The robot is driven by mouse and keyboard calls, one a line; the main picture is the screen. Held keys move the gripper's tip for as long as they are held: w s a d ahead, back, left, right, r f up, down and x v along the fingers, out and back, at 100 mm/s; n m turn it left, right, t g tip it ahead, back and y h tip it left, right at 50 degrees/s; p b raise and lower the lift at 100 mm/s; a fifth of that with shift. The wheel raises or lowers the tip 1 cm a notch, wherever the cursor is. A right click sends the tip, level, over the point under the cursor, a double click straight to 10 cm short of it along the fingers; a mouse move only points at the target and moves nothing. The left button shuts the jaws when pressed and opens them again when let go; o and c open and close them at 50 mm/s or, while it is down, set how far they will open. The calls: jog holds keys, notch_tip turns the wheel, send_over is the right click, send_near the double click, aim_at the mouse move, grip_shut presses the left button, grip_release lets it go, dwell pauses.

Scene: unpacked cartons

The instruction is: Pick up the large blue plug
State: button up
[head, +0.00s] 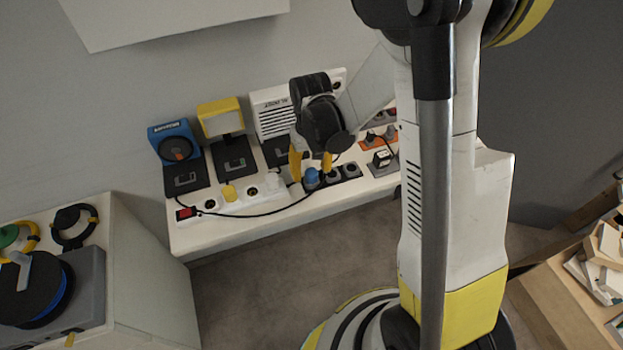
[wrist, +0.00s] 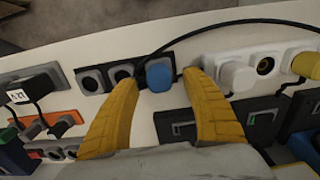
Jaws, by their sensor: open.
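The large blue plug (head: 311,177) sits at the left end of a black socket strip (head: 350,171) on the white bench. In the wrist view the blue plug (wrist: 159,76) shows just beyond and between my two yellow fingertips. My gripper (head: 311,168) is open, with one finger on each side of the plug in the picture. The fingers hold nothing. I cannot tell how far above the plug the fingertips are.
A white plug (wrist: 235,75) stands close to one finger, on a white strip with a yellow plug (wrist: 305,65). A black cable (head: 255,213) runs along the bench front. An orange strip (head: 377,140) and a black adapter (head: 382,158) lie to the right.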

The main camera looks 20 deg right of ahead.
aim_at(314, 171)
notch_tip(314, 171, down, 2)
jog(key=shift+f, duration=0.1)
grip_shut()
jog(key=shift+r, duration=0.6)
jog(key=r, duration=0.1)
jog(key=r+p, duration=0.2)
jog(key=r, duration=0.1)
jog(key=shift+s+d, duration=0.2)
jog(key=shift+d, duration=0.15)
jog(key=s+d+r+p, duration=0.3)
jog(key=s+d+r, duration=0.2)
jog(key=d, duration=0.4)
jog(key=shift+s+d+r+p, duration=0.15)
jog(key=shift+s+r+p, duration=0.15)
jog(key=shift+r, duration=0.2)
